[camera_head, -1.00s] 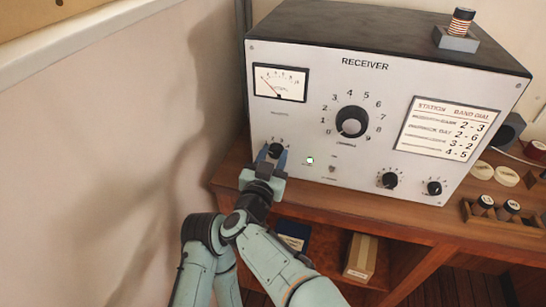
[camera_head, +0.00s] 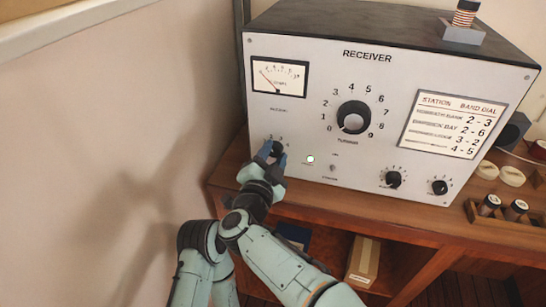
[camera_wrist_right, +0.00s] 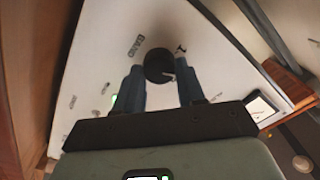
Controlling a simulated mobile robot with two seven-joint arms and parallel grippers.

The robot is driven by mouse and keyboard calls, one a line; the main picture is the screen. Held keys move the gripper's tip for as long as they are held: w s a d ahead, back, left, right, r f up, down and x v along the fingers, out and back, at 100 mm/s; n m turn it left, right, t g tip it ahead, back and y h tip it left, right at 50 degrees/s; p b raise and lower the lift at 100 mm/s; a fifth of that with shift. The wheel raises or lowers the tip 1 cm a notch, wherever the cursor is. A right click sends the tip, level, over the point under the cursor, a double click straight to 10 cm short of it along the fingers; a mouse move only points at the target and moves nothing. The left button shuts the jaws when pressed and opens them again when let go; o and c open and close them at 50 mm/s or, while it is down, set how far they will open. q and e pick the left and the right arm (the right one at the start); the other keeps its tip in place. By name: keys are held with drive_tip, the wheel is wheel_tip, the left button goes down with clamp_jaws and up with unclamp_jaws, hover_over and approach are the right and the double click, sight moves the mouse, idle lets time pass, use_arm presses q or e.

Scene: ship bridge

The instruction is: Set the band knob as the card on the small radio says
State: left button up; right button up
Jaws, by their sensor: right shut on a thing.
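The receiver (camera_head: 310,115) is a pale-fronted box with a dark top. My right gripper (camera_head: 274,153) is shut on this knob, one finger on each side. The right wrist view shows the round knob (camera_wrist_right: 159,62) between the blue fingertips (camera_wrist_right: 160,80). A card (camera_head: 456,124) on the receiver's front is headed STATION, BAND, DIAL and lists 2-3, 2-6, 3-2 and 4-5. My left gripper is not in view.
A large tuning knob (camera_head: 353,117), a meter (camera_head: 279,77) and two small knobs (camera_head: 393,179) are on the same panel. A small lamp (camera_head: 310,159) is lit. The wooden desk (camera_head: 340,211) has a narrow free strip in front. The wall is close on the left.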

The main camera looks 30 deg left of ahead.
idle(0.5)
drive_tip(key=o, duration=1)
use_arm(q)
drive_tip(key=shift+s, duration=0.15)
use_arm(e)
drive_tip(key=shift+d, duration=0.1)
